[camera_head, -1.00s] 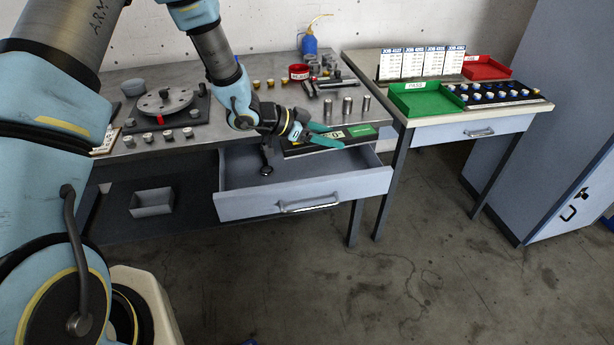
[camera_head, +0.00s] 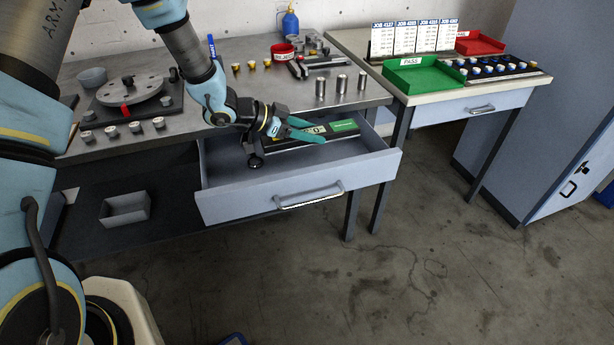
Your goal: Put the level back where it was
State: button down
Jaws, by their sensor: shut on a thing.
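The level is a long dark bar with a green end (camera_head: 344,126). My gripper (camera_head: 311,129), with teal fingers, is shut on it near its middle. The level lies across the picture at the back of the open drawer (camera_head: 300,186), within the drawer's outline and below the bench top. I cannot tell whether it touches the drawer's floor. My wrist and fingers hide part of the level. The rest of the drawer that shows looks empty.
The grey bench (camera_head: 240,54) carries a rotor disc (camera_head: 134,88), small weights, metal cylinders (camera_head: 341,84) and a red bin (camera_head: 283,52). A side table at right holds a green PASS tray (camera_head: 424,78) and a red tray (camera_head: 480,44). A grey box (camera_head: 125,208) sits below the bench.

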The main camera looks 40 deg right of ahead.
aim_at(270, 154)
notch_tip(270, 154, down, 10)
jog(key=shift+f+p, duration=0.2)
jog(key=shift+p, duration=0.65)
jog(key=shift+f, duration=0.1)
jog(key=shift+c, duration=0.8)
grip_release()
jog(key=shift+r, duration=0.2)
jog(key=b+v, duration=0.2)
jog(key=v, duration=1)
jog(key=shift+f, duration=0.1)
jog(key=shift+w, duration=0.1)
